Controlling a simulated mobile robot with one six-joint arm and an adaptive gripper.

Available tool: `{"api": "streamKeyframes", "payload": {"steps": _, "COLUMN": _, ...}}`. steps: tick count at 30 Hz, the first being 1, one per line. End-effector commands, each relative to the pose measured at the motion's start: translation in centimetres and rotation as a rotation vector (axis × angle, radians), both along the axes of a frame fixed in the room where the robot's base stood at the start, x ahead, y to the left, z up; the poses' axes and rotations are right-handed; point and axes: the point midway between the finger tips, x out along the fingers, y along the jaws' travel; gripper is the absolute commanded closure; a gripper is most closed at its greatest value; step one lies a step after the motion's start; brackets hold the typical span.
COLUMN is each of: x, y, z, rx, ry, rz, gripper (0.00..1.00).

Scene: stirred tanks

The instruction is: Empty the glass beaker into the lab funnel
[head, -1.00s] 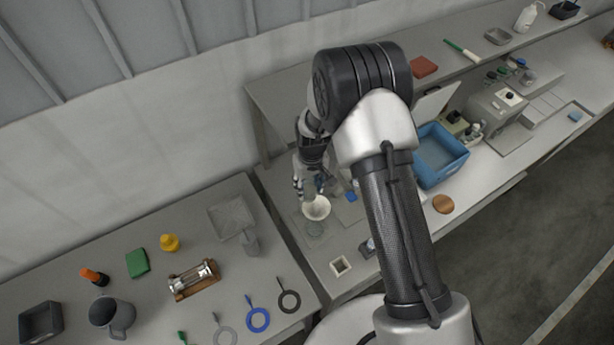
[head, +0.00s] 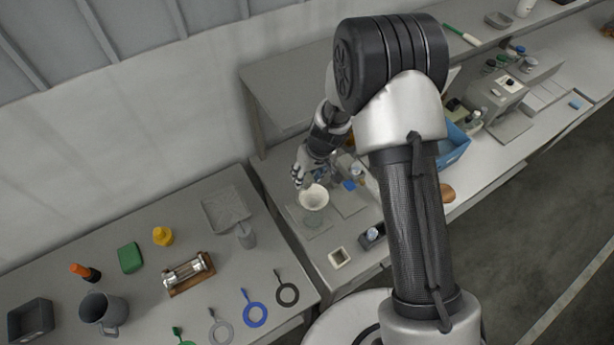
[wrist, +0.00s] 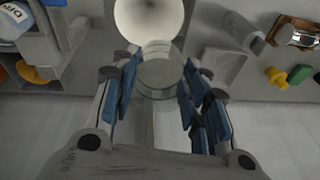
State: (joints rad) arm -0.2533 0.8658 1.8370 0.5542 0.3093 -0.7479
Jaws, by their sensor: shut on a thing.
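My gripper (wrist: 157,90) is shut on the clear glass beaker (wrist: 160,78), which sits between the blue finger pads in the wrist view. The white lab funnel (wrist: 150,18) lies just beyond the beaker at the top of that view, its wide mouth showing. In the head view the funnel (head: 313,196) stands on the bench with its mouth up, and my gripper (head: 306,172) is right by its far rim, tilted. The beaker is hard to make out there, and I cannot tell what is in it or whether it touches the funnel.
A blue bin (head: 456,146) stands to the right, partly behind my arm. A small square white container (head: 339,257) is in front of the funnel. A grey tray (head: 224,208) and a grey mug (head: 101,311) stand on the left bench. A raised shelf runs behind.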

Motion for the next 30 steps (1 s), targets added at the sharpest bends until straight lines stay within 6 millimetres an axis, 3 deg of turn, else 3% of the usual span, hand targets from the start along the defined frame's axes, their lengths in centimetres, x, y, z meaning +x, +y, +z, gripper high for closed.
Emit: {"api": "streamKeyframes", "payload": {"steps": 30, "x": -0.11, "y": 0.00, "z": -0.38, "rx": 0.053, "ry": -0.036, "rz": 0.003, "gripper": 0.88}}
